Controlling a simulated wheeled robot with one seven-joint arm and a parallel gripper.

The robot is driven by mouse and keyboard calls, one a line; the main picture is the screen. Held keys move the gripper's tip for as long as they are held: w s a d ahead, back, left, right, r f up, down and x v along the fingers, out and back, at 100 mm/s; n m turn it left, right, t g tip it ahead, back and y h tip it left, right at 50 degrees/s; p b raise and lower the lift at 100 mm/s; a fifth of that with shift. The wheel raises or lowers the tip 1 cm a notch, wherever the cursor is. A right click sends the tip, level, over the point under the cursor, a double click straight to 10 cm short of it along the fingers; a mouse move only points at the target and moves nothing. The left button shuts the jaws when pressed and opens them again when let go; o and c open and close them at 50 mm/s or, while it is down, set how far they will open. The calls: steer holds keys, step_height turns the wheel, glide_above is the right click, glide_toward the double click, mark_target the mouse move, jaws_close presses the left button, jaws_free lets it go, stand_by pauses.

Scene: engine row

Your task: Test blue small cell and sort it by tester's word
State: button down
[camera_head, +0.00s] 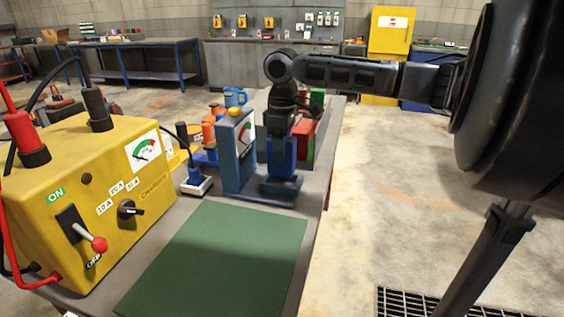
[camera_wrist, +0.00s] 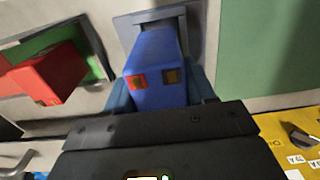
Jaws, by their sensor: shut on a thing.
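The blue small cell (camera_head: 282,152) is upright between the jaws of my gripper (camera_head: 281,140), which is shut on it. In the wrist view the cell (camera_wrist: 155,62) shows a red and a dark terminal patch and stands over a grey socket-like plate (camera_wrist: 124,28). Whether it is fully seated there is hidden. The tester (camera_head: 235,165) is a blue-grey box with a yellow top button, close left of the cell. Its dial (camera_head: 245,138) has red and green zones; the needle is too small to read.
A yellow charger (camera_head: 75,190) with lever and cables fills the left. A green mat (camera_head: 220,255) lies bare in front. A small corded stand (camera_head: 196,184) is left of the tester.

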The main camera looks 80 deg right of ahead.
steer(key=shift+a+f, duration=0.2)
steer(key=shift+a, duration=0.05)
steer(key=shift+f, duration=1.9)
steer(key=shift+f, duration=0.15)
steer(key=shift+c, duration=1.9)
jaws_free()
step_height(320, 180, up, 12)
steer(key=shift+r, duration=0.15)
